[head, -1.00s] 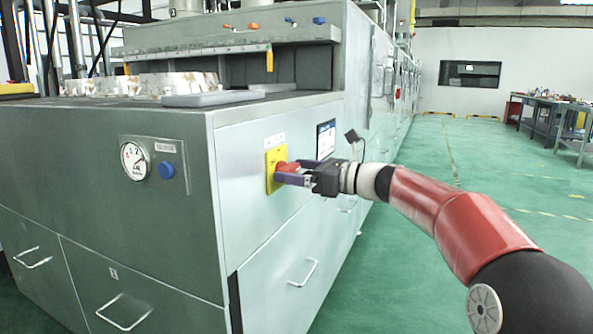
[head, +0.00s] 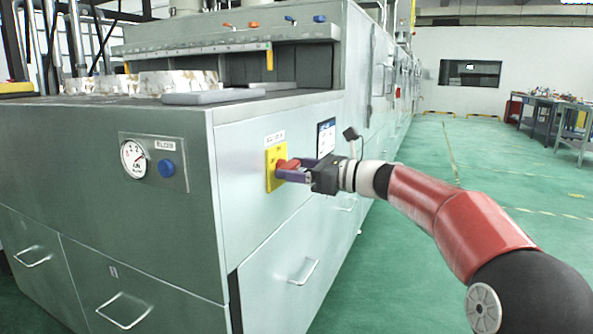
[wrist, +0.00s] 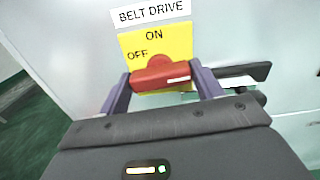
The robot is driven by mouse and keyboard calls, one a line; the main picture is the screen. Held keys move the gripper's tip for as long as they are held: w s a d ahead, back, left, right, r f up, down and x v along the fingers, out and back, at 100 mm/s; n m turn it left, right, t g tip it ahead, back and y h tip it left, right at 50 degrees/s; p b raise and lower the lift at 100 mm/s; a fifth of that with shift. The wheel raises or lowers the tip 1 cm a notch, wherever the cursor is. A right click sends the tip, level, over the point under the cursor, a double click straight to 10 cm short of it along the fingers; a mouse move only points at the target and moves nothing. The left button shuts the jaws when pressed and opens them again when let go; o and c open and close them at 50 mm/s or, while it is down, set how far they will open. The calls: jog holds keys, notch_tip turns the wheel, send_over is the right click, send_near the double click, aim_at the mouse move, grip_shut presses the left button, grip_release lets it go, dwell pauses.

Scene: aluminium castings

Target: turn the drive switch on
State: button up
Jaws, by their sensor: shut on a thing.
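The drive switch is a red rotary handle (wrist: 162,77) on a yellow plate (wrist: 172,45) marked ON at the top and OFF at the left. A white label above the plate (wrist: 151,12) reads BELT DRIVE. In the wrist view the handle lies nearly level across the picture, with a white mark near its right end. My gripper (wrist: 163,82) has one purple finger at each end of the handle and is shut on it. In the head view the yellow plate (head: 270,181) is on the machine's side, and my gripper (head: 288,170) partly hides the red handle.
A dark display panel (head: 326,138) sits just right of the switch. Drawers with bar handles (head: 303,272) lie below it. A gauge (head: 133,157) and blue button (head: 166,168) are on the front face. Green floor (head: 420,270) is open to the right.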

jog(key=n+b, duration=0.2)
jog(key=n, duration=0.2)
jog(key=shift+f+n+b, duration=0.15)
jog(key=shift+n+b, duration=0.25)
jog(key=shift+s+n+b, duration=0.1)
jog(key=shift+n+b, duration=3.75)
jog(key=shift+n, duration=2.45)
jog(key=o, duration=1)
